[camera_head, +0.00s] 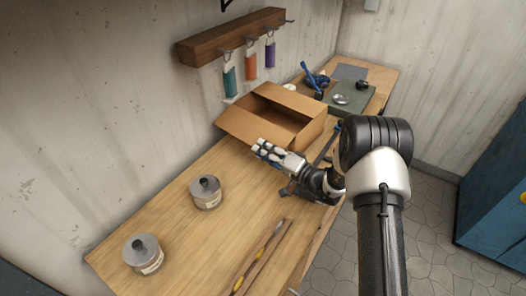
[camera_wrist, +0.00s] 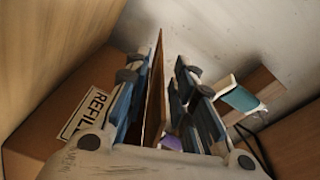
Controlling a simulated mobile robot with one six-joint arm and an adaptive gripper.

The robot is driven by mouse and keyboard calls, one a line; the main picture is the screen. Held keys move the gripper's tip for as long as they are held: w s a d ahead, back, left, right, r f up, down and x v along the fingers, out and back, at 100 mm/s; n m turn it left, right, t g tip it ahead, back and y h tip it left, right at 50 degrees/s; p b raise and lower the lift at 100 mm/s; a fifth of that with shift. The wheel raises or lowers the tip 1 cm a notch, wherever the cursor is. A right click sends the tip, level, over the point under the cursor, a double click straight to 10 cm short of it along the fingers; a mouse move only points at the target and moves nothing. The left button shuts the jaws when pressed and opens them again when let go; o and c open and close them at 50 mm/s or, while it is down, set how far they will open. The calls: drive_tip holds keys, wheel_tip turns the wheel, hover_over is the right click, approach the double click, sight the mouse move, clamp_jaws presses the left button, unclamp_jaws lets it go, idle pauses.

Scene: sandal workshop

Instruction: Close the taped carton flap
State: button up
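The open cardboard carton (camera_head: 285,124) stands on the workbench by the wall. A flap (camera_head: 245,127) slants outward on its near left side. In the wrist view, a carton side (camera_wrist: 50,135) carries a white label with partly visible letters "REFIL". My gripper (camera_head: 259,147) is just in front of the near left flap. In the wrist view my gripper (camera_wrist: 160,78) is open, with blue-padded fingers. A thin brown cardboard panel (camera_wrist: 156,88), apparently the flap seen edge-on, stands between them with gaps beside it. I cannot make out tape on it.
A wooden hook rail (camera_head: 232,36) with coloured tubes hangs above the carton. A green mat (camera_head: 350,97) with small items lies behind. The bench's middle is clear.

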drive_tip(key=shift+w+a, duration=0.2)
drive_tip(key=shift+c, duration=0.5)
clamp_jaws()
